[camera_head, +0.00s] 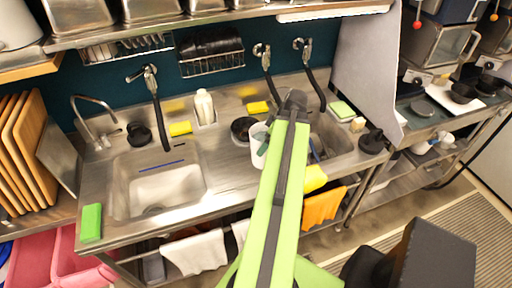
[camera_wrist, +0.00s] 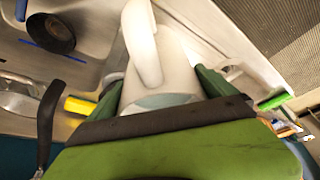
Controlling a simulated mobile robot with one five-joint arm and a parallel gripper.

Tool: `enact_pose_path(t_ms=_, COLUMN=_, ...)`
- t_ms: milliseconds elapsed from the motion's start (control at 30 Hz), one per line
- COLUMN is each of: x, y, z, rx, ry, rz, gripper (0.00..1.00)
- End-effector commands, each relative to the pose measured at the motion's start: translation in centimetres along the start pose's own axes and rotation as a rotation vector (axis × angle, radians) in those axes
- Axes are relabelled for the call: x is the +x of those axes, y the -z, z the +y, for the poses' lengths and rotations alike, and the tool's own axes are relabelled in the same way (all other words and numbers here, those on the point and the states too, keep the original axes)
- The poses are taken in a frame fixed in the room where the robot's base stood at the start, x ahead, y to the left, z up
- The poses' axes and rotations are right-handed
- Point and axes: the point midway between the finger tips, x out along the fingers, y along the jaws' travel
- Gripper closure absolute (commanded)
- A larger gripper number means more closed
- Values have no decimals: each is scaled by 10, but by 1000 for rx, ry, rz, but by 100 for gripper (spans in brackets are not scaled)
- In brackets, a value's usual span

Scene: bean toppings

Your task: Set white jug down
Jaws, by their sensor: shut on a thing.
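The white jug (camera_wrist: 165,65) fills the middle of the wrist view, with its curved handle facing the camera. My gripper (camera_wrist: 155,85) has a dark green finger on each side of the jug and is shut on it. In the head view, the jug (camera_head: 258,143) shows over the steel counter between the two sinks, partly hidden by my green arm. My gripper (camera_head: 266,140) is beside it there, mostly covered by the arm. I cannot tell whether the jug's base touches the counter.
The left sink (camera_head: 165,190) and right sink (camera_head: 335,140) flank the counter (camera_head: 225,165). A black round object (camera_head: 242,128) is close behind the jug. A white bottle (camera_head: 204,107), yellow sponges (camera_head: 180,128) and black spray hoses (camera_head: 160,120) stand along the back.

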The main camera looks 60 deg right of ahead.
Motion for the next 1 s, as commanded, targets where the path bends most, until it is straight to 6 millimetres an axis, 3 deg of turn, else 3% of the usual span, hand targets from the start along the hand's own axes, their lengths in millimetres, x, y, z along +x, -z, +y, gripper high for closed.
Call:
enact_pose_path(t_ms=67, x=11, y=-2, z=7, rx=3, ry=-1, rz=1, gripper=78)
enact_pose_path(t_ms=367, x=17, y=2, z=9, rx=-2, ry=1, rz=1, gripper=78)
enact_pose_path(t_ms=667, x=54, y=-12, z=8, rx=-4, ry=2, rz=1, gripper=78)
enact_pose_path(t_ms=1000, x=55, y=-8, z=6, rx=-11, ry=5, rz=1, gripper=78)
